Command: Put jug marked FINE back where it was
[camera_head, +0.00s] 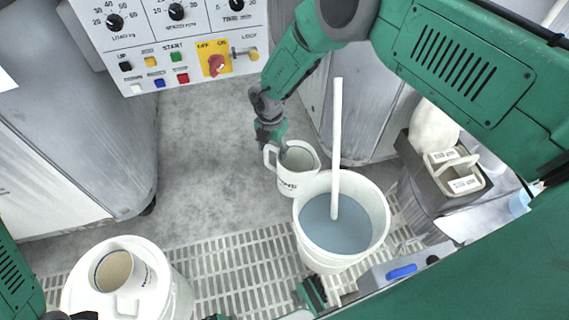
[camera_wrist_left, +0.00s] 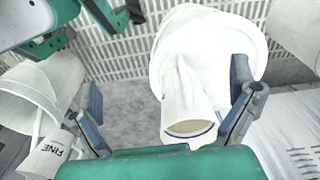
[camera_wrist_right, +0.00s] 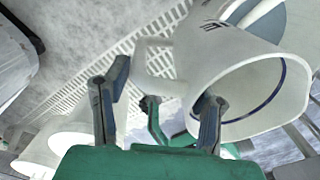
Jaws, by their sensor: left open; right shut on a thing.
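The white jug marked FINE (camera_head: 293,184) is beside the open bucket, roughly upright. In the right wrist view one finger reaches inside the jug's mouth (camera_wrist_right: 265,85). I cannot tell the jug's height above the floor. My left gripper (camera_wrist_left: 165,85) is open and empty above a second white jug (camera_wrist_left: 190,110), which stands on a lidded white bucket (camera_head: 178,300).
The open bucket (camera_head: 379,226) holds grey-blue liquid, with a white stick (camera_head: 337,130) standing in it. A control panel (camera_head: 185,30) is at the back. A grey caddy (camera_head: 440,185) is at the right. Grey floor (camera_head: 205,160) is clear left of the held jug.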

